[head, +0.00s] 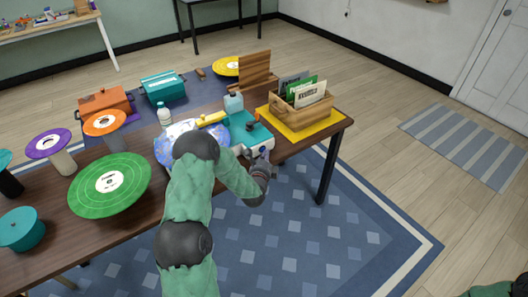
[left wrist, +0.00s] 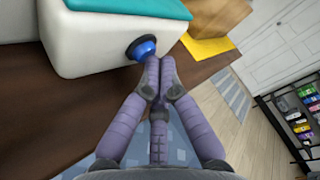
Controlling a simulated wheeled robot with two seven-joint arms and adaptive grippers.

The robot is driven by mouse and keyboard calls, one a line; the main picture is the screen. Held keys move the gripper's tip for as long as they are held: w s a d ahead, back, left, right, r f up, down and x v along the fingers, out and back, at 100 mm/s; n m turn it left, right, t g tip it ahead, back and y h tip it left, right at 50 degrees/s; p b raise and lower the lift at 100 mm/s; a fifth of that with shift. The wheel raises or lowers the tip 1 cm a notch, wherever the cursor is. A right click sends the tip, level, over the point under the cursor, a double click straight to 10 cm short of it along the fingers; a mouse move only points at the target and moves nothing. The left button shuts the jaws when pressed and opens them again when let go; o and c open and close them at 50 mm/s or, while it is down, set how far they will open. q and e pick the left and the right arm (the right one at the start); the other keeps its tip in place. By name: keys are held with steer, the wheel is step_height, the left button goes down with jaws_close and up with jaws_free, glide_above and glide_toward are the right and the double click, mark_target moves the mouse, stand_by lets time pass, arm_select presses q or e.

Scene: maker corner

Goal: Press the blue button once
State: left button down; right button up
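The blue button (left wrist: 143,48) is a round knob on the side face of a white box with a teal top (left wrist: 85,45) in the left wrist view. In the head view the box's teal top (head: 252,134) shows near the table's front right edge. My left gripper (left wrist: 160,64) has its purple fingers together, with nothing seen between them. Its fingertips are right beside the button's lower right rim; I cannot tell whether they touch it. In the head view the left gripper (head: 264,158) is at the box's front right side. My right gripper is out of view.
The wooden table (head: 150,204) also holds a wooden crate of records (head: 286,113) on a yellow mat, a clear bottle (head: 165,118), a light blue bottle (head: 234,103) and several discs, including a green record (head: 100,200).

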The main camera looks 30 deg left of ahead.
arm_select(q)
steer(key=shift+w+a, duration=0.1)
steer(key=shift+a, duration=0.1)
stand_by(0.3)
steer(key=shift+d, duration=0.1)
steer(key=shift+s+d, duration=0.4)
steer(key=shift+d, duration=0.35)
steer(key=shift+d, duration=0.1)
steer(key=d, duration=0.1)
steer(key=s+d, duration=0.1)
steer(key=d, duration=0.1)
steer(key=s+d, duration=0.1)
steer(key=shift+d, duration=0.2)
steer(key=shift+d+f, duration=0.1)
stand_by(0.8)
